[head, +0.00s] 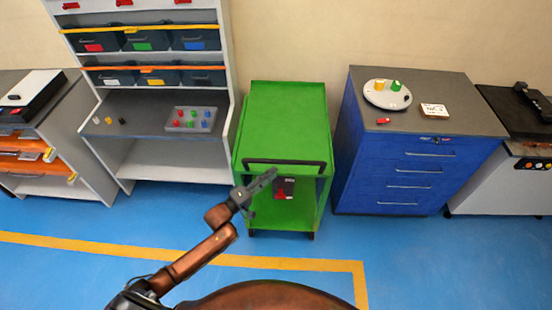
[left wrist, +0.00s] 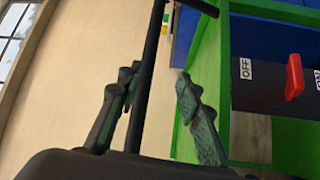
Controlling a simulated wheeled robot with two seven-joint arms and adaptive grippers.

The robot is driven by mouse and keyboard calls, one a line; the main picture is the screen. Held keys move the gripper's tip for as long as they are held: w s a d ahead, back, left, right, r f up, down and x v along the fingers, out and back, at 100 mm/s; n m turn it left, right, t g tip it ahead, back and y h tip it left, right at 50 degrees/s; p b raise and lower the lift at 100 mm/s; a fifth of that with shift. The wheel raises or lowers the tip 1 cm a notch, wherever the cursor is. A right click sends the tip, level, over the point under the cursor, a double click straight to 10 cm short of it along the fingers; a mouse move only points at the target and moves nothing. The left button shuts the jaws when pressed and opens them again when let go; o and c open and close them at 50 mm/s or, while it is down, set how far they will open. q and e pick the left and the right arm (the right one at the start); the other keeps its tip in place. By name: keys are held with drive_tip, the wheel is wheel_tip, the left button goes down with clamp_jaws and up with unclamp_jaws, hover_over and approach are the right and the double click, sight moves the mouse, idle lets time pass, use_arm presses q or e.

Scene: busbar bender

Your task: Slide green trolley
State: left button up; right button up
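The green trolley (head: 290,117) stands on the blue floor between a grey-white shelf workstation and a blue drawer cabinet. Its black handle (head: 285,162) runs along its near top edge, and the handle bar also shows in the left wrist view (left wrist: 149,70). My left gripper (head: 268,178) is at the left part of the handle. In the left wrist view its two fingers (left wrist: 155,84) are apart, with the bar seen in the gap close to the left finger; I cannot tell if they touch. My right gripper is out of view.
A switch box with a red lever (left wrist: 293,77) and an OFF label sits on the trolley's near side. The blue drawer cabinet (head: 398,170) stands close on the right, the shelf workstation (head: 180,160) on the left. Floor with a yellow line (head: 250,260) lies clear in front.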

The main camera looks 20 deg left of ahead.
sight(285, 161)
use_arm(q)
drive_tip(key=x, duration=0.2)
drive_tip(key=r+x, duration=0.1)
drive_tip(key=x, duration=0.5)
drive_tip(key=shift+r, duration=0.35)
drive_tip(key=shift+s, duration=0.1)
clamp_jaws()
